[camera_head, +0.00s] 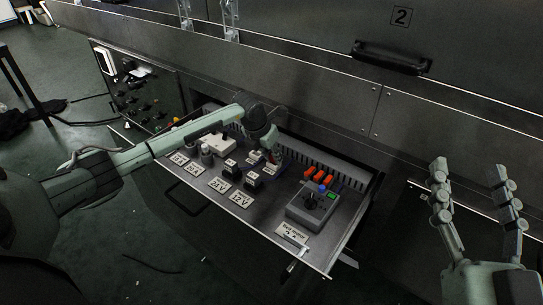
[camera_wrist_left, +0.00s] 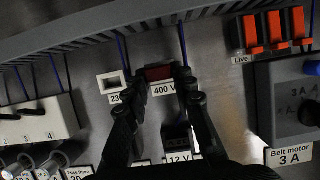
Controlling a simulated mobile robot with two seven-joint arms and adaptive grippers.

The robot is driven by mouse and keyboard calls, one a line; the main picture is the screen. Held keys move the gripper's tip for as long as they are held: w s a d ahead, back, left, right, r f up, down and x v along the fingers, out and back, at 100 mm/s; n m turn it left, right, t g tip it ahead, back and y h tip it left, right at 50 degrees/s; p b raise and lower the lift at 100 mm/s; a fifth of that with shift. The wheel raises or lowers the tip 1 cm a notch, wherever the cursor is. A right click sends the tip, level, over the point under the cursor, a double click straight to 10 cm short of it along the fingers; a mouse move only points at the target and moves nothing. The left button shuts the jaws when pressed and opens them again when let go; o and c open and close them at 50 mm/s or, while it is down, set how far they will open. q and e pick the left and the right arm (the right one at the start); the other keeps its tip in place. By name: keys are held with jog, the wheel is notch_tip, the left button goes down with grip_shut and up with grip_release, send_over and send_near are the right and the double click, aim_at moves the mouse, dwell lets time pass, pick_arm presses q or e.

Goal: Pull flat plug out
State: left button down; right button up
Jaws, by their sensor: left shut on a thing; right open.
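In the left wrist view a dark red flat plug (camera_wrist_left: 158,73) sits above the "400 V" label, between the two black fingertips of my left gripper (camera_wrist_left: 160,80). The gripper is shut on it from both sides. The fingers partly cover it, and I cannot tell whether it is still seated. In the head view my left gripper (camera_head: 268,151) reaches into the drawer (camera_head: 335,240) from the left and hides most of the plug. My right gripper (camera_head: 477,178) is open and empty at the right, clear of the drawer.
Black plugs (camera_head: 254,181) stand just in front of my left gripper. A pale socket (camera_wrist_left: 113,83) is beside it. A grey belt motor box (camera_head: 312,205) and red switches (camera_head: 308,174) lie to the right. A slotted cable duct (camera_head: 325,170) runs behind.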

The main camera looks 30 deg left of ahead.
pick_arm(q)
jog(key=shift+r+p, duration=0.35)
jog(key=shift+r, duration=0.1)
dwell(0.6)
jog(key=shift+r+p, duration=0.4)
jog(key=shift+r, duration=0.2)
notch_tip(320, 180, up, 5)
jog(key=p, duration=0.3)
jog(key=shift+f, duration=0.1)
dwell(0.6)
